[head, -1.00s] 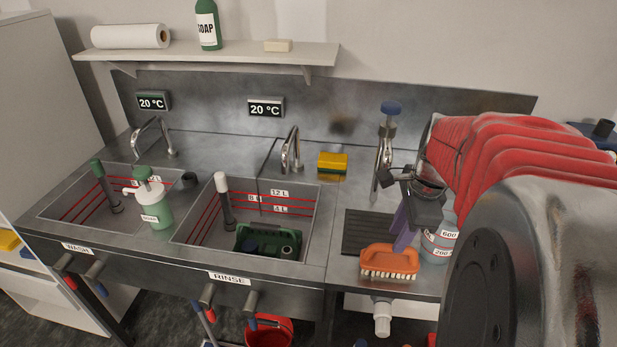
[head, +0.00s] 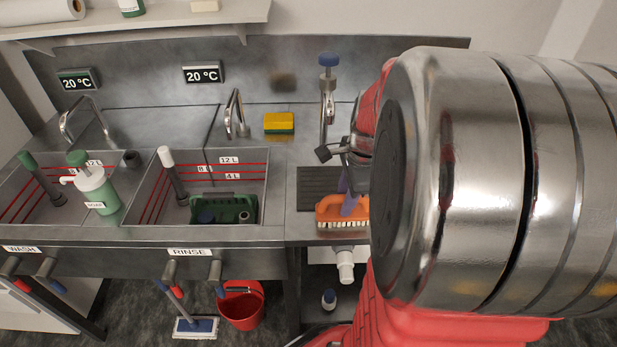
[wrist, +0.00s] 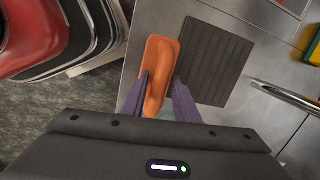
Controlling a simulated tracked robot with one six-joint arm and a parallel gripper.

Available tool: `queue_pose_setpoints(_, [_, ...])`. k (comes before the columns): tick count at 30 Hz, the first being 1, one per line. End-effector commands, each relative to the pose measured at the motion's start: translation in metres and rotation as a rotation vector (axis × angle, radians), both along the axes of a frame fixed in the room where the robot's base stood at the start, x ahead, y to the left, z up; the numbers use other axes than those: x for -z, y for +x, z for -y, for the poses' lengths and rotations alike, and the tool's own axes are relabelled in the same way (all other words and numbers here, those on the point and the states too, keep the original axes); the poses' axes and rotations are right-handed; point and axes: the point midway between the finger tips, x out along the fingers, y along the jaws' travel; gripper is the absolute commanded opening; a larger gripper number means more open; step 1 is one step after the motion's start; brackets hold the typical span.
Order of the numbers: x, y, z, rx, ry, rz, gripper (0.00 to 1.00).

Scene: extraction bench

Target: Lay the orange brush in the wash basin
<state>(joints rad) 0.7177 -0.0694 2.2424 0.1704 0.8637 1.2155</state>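The orange brush (head: 330,212), with pale bristles facing down, is at the front of the steel bench right of the rinse basin. My gripper (head: 349,205) is at it, pointing down. In the wrist view the purple fingers of my gripper (wrist: 161,80) stand on either side of the brush (wrist: 160,60), close to its sides. Whether they press on it cannot be told. My arm hides the brush's right end in the head view. The wash basin (head: 22,222) is at the far left, partly cut off by the frame.
A green soap dispenser (head: 95,190) stands between the basins. The rinse basin (head: 250,185) holds a green caddy (head: 235,208) and a standpipe (head: 173,175). A dark ribbed mat (head: 315,185) lies behind the brush, with a tap (head: 327,110) beyond. A yellow sponge (head: 279,122) lies behind the rinse basin.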

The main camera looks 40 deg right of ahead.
Motion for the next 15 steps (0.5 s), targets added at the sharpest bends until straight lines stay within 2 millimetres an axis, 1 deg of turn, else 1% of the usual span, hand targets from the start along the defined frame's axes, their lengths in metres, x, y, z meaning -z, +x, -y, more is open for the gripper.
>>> queue_pose_setpoints(14, [-0.0004,-0.0002,0.0004,0.001,-0.001,0.000,0.28])
queue_pose_setpoints(15, [-0.0004,-0.0002,0.0005,0.001,-0.001,0.000,0.27])
